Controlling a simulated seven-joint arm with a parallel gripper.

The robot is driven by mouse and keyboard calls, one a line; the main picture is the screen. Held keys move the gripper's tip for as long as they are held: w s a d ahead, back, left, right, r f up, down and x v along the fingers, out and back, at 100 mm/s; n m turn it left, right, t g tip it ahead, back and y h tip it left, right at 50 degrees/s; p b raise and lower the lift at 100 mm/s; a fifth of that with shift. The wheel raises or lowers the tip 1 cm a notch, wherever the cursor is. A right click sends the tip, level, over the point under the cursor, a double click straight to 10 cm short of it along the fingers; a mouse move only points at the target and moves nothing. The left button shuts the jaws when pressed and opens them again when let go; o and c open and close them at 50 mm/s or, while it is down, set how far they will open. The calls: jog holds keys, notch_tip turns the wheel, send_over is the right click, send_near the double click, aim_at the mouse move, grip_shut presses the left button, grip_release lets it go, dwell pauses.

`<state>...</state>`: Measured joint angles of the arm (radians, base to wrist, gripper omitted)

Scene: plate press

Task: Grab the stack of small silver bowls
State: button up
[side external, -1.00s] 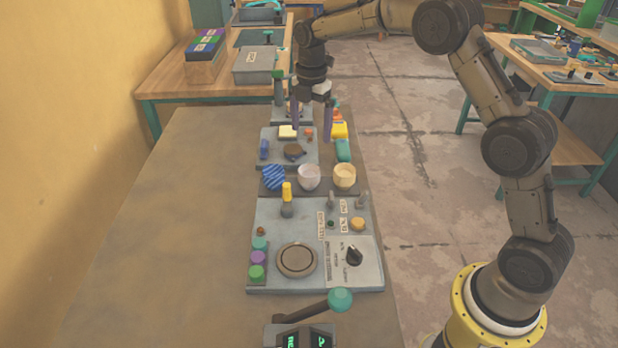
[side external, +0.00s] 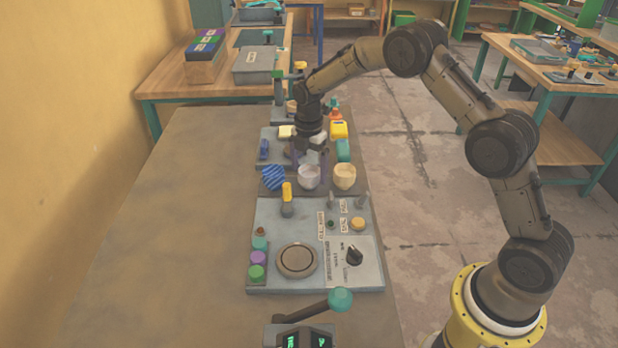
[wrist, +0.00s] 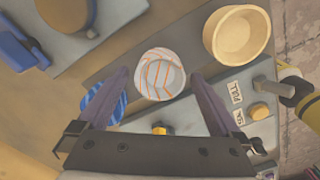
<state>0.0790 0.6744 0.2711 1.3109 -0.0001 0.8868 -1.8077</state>
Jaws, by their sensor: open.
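Pale silvery-white bowls (side external: 308,177) stand in the middle of a row of three bowl stacks; whether it is one bowl or several cannot be told. In the wrist view the pale bowl (wrist: 160,74) shows orange stripes inside. My gripper (side external: 309,162) is open, pointing down just over and behind this bowl. In the wrist view its two purple fingers (wrist: 160,84) are spread to either side of the bowl, with nothing held between them.
A blue striped bowl (side external: 273,177) is to the left and a cream bowl (side external: 344,176) to the right, both close by. A yellow-topped lever (side external: 287,198) stands in front on the grey press panel (side external: 320,275). The tabletop at left (side external: 150,240) is clear.

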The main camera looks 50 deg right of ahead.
jog(key=shift+f, duration=0.75)
jog(key=c, duration=1.5)
jog(key=shift+o, duration=0.2)
jog(key=shift+r, duration=0.1)
